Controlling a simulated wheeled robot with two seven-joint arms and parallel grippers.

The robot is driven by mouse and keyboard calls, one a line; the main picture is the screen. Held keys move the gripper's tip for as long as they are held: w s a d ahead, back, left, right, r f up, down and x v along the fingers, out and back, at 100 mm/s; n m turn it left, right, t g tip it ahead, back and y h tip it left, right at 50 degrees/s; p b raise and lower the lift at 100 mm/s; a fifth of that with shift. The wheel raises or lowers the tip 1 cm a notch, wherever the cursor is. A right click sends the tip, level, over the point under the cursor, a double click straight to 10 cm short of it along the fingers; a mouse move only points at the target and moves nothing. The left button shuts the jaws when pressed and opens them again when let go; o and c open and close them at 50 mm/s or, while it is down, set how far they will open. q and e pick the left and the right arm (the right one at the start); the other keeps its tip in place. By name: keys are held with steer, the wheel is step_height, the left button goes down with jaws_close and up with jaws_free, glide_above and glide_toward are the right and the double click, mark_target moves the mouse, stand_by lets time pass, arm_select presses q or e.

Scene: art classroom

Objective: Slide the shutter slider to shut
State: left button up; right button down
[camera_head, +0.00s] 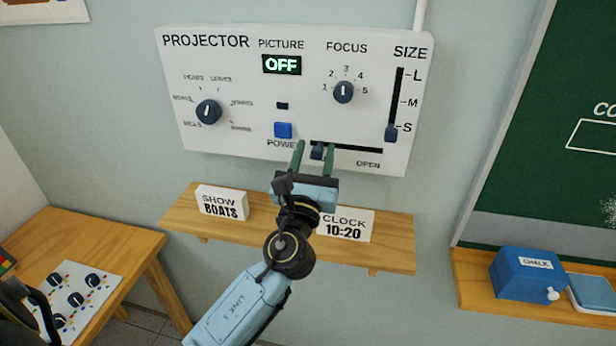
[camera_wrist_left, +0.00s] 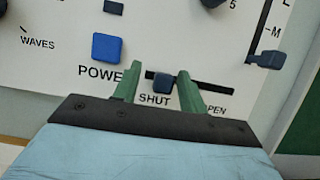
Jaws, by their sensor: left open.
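The shutter slider is a small dark blue knob (camera_head: 317,152) on a black horizontal slot (camera_head: 360,149), low on the white projector panel (camera_head: 230,65). In the left wrist view the knob (camera_wrist_left: 163,84) is near the slot's left end, above the word SHUT. The word OPEN is under the right end, partly hidden by a finger. My left gripper (camera_head: 314,147) is open, its green fingers either side of the knob. In the left wrist view the gripper (camera_wrist_left: 159,71) shows a gap beside the knob; I cannot tell whether either finger touches it. My right gripper is out of view.
The blue power button (camera_head: 283,130) is just left of the slot, and the size slider (camera_head: 391,132) is to its right. A wooden shelf (camera_head: 265,232) below holds a SHOW BOATS card (camera_head: 222,203) and a CLOCK 10:20 card (camera_head: 345,225). The picture display (camera_head: 282,64) reads OFF.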

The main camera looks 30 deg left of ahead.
arm_select(q)
steer(key=b+v, duration=0.4)
steer(key=v, duration=0.8)
steer(key=shift+s, duration=0.35)
steer(key=shift+d+f, duration=0.1)
steer(key=shift+f, duration=0.05)
